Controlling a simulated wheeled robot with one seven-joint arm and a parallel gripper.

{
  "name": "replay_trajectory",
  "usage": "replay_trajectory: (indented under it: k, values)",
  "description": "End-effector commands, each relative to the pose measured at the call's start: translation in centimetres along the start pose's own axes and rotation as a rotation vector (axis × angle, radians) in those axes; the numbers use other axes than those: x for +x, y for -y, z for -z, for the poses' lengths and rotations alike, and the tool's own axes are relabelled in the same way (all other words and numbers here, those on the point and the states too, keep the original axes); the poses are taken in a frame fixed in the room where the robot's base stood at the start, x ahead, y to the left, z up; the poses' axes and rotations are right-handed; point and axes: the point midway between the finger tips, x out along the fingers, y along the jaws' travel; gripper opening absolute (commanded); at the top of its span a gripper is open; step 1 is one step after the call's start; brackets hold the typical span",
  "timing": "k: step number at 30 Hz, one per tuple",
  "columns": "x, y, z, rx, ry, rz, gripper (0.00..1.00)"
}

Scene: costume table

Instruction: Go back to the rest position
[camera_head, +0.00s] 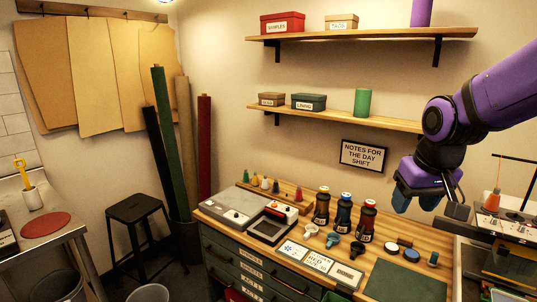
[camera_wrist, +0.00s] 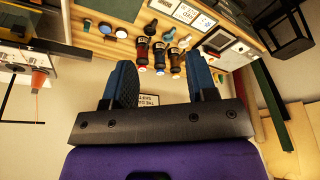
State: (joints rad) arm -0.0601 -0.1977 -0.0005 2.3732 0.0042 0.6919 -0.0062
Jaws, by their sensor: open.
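My gripper (camera_head: 430,195) is at the right in the head view, raised above the right part of the wooden table top (camera_head: 232,202). It is open and empty, with its fingers pointing downward and forward. In the wrist view the two blue fingers (camera_wrist: 163,85) stand wide apart with nothing between them. Beyond them are three dark bottles (camera_head: 345,212), upright in a row on the table; they also show upside down in the wrist view (camera_wrist: 159,56).
Two wall shelves (camera_head: 365,34) hold boxes and cylinders beside my arm. A green mat (camera_head: 405,283) lies at the table front. A machine with an orange spool (camera_head: 492,201) stands at the right. A black stool (camera_head: 138,209) and fabric rolls (camera_head: 165,140) stand left.

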Motion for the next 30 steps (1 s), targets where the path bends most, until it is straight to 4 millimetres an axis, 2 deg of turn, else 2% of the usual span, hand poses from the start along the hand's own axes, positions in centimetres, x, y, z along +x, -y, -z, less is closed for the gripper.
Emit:
replay_trajectory:
  k: [1,6,15,21,30]
  values:
    - [-1.5,-0.2,-1.0,0.006,-0.020,-0.002,0.52]
    - [-5.3,-0.6,-4.2,0.021,-0.071,-0.006,0.52]
    - [-9.9,-1.0,-10.5,0.048,-0.152,-0.017,0.52]
    - [-11.1,-1.0,-13.1,0.058,-0.183,-0.021,0.52]
    - [-11.3,-1.0,-13.7,0.061,-0.187,-0.022,0.52]
